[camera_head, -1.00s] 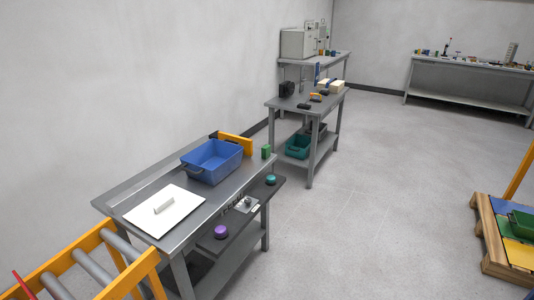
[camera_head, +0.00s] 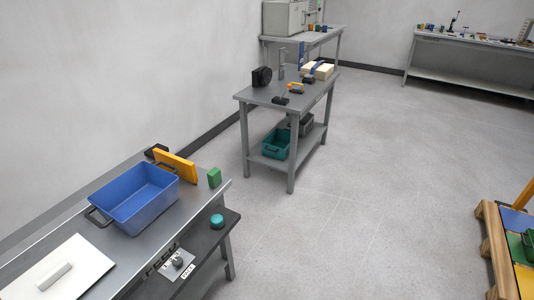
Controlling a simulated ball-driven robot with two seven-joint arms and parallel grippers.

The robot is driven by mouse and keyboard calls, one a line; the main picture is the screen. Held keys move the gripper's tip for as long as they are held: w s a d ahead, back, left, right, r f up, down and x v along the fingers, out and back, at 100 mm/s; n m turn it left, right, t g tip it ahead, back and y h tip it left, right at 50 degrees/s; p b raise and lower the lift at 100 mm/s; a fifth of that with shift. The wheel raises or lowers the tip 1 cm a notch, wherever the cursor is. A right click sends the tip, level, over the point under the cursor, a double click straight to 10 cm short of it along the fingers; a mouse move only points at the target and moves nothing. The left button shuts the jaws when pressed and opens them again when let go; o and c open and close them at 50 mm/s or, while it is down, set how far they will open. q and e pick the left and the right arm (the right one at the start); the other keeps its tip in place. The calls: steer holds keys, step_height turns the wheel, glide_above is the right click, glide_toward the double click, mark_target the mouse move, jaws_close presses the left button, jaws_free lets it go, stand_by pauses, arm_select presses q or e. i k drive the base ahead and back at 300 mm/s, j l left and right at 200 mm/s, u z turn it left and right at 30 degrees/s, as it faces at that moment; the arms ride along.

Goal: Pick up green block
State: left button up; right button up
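The green block (camera_head: 214,177) stands upright near the far right corner of the nearest grey metal table (camera_head: 186,213). It is to the right of a blue bin (camera_head: 135,197) and an orange-yellow block (camera_head: 175,166), apart from both. Neither of my grippers shows in the head view, and nothing touches the green block.
A white lid-like plate (camera_head: 58,270) lies at the table's near end. A lower shelf carries a teal button (camera_head: 217,221) and a switch box (camera_head: 177,264). A second table (camera_head: 262,96) holds tools. Open floor (camera_head: 350,200) lies to the right.

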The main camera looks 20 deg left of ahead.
mark_target(215, 177)
steer(key=i+u, duration=0.1)
steer(key=i, duration=0.6)
steer(key=i+l, duration=0.2)
steer(key=i, duration=0.5)
steer(key=i+u, duration=0.3)
steer(key=u, duration=0.15)
steer(key=i+l+u, duration=0.15)
steer(key=u, duration=0.3)
steer(key=i+l+u, duration=0.3)
steer(key=u, duration=0.15)
